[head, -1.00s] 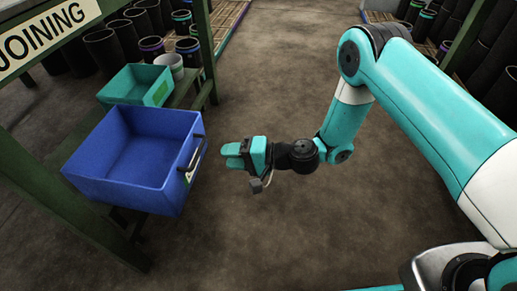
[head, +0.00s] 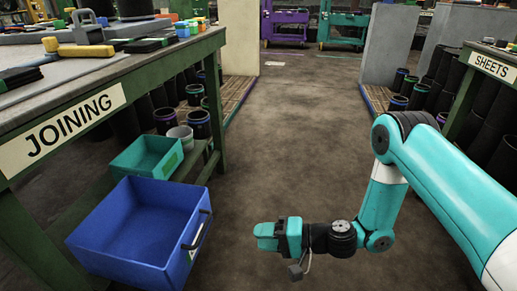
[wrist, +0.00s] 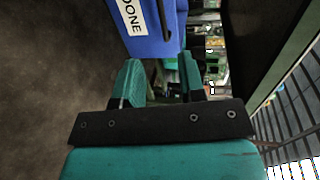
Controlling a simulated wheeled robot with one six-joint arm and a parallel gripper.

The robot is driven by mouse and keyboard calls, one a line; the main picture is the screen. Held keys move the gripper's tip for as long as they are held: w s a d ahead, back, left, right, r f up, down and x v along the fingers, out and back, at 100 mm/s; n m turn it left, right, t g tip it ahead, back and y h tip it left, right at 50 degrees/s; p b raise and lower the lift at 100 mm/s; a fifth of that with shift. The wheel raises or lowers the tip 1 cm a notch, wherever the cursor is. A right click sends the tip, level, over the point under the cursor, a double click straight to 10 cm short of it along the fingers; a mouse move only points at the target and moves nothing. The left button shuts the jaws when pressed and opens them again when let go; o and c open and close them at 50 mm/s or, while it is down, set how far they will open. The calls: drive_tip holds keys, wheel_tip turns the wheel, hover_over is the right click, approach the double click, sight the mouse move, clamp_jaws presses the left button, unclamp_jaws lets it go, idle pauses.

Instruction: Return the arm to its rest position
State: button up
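My arm (head: 440,190) is teal and white and reaches in from the right of the head view, bent at the elbow. My gripper (head: 265,236) points left over the open floor, a short way right of the blue bin. In the wrist view my gripper (wrist: 160,78) shows two teal fingers apart with nothing held between them. The blue bin (head: 125,262) is open and looks empty in the head view. Its blue wall (wrist: 155,42) with a "DONE" label shows past the fingers in the wrist view.
The green "JOINING" bench (head: 150,78) stands at left, with tools on top. A teal bin (head: 150,158) and a grey pot (head: 180,136) sit on its lower shelf. The "SHEETS" bench (head: 465,92) is at right. Floor (head: 300,140) between is clear; carts (head: 287,25) stand far back.

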drive_tip(key=s+r+n+g+h, duration=0.2)
drive_tip(key=s+r+n+g, duration=0.15)
drive_tip(key=r, duration=0.55)
drive_tip(key=s+r+n+g+h, duration=0.25)
drive_tip(key=r+n, duration=0.25)
drive_tip(key=r, duration=0.5)
drive_tip(key=s+d+r+n+t+h+p, duration=0.1)
drive_tip(key=s+d+r+t+h+p, duration=0.15)
drive_tip(key=s+d+r+h, duration=0.7)
drive_tip(key=s+d+r+y+p, duration=0.1)
drive_tip(key=r+p, duration=1.7)
drive_tip(key=r, duration=0.1)
drive_tip(key=s+d+r+y+p, duration=0.1)
drive_tip(key=s+r+y+p, duration=0.1)
drive_tip(key=r+p, duration=1.7)
drive_tip(key=shift+s+d+r, duration=0.2)
drive_tip(key=shift+d+r, duration=0.1)
drive_tip(key=shift+d, duration=0.1)
